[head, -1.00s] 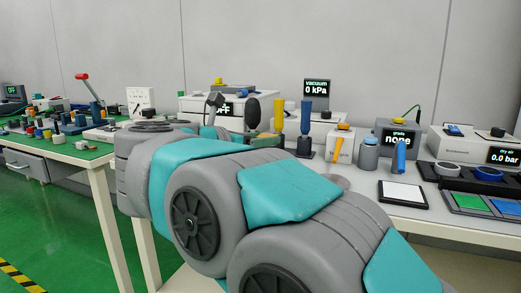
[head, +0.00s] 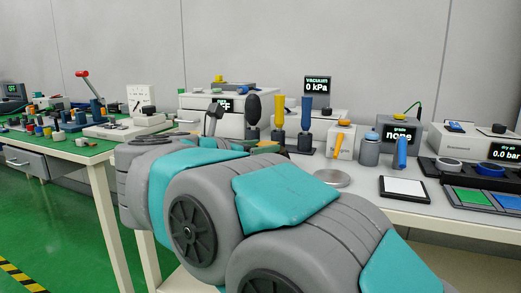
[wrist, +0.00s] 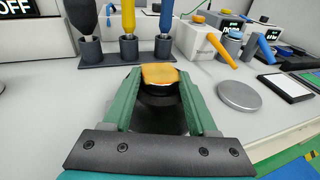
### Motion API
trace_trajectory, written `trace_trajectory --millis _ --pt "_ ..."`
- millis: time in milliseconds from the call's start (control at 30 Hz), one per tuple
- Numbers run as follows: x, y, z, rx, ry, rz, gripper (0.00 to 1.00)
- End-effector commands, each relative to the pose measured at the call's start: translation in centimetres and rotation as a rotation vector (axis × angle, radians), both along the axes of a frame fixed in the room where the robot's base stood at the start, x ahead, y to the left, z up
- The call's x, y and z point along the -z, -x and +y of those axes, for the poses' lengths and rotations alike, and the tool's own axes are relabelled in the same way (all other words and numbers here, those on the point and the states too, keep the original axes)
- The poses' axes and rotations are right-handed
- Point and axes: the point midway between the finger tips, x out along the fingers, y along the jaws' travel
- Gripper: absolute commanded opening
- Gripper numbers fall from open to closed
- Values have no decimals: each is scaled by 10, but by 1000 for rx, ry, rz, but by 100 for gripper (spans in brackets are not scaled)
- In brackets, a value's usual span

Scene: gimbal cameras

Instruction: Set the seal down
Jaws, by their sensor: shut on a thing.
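My gripper (wrist: 158,100) has its two green fingers closed around a small piece with an orange top (wrist: 159,74) and a dark round lower part. I take this piece to be the seal. It is upright between the fingertips, above the pale bench (wrist: 270,125). I cannot tell whether its underside touches the bench. In the head view my gripper (head: 267,149) shows small behind my arm, and the orange top is barely visible there.
A dark rack (wrist: 125,50) with black, yellow and blue-handled tools stands just beyond my gripper. A flat silver disc (wrist: 239,95) lies to the right, near a black-framed white pad (wrist: 286,87). A white box with an orange lever (wrist: 200,45) stands behind. Bench between is clear.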

Motion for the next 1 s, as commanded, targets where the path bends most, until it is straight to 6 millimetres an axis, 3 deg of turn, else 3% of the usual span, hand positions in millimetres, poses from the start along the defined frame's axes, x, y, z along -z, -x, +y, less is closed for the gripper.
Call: trace_trajectory --millis 33,433,467,700,933,1000 --pt "9 0 0 3 -4 12 0" --pt "16 0 0 5 -3 19 0" --pt "17 0 -1 5 -3 20 62" --pt "17 -1 -1 6 -1 23 88" --pt "0 -1 -1 6 1 26 88" --pt "5 12 11 0 0 21 88"
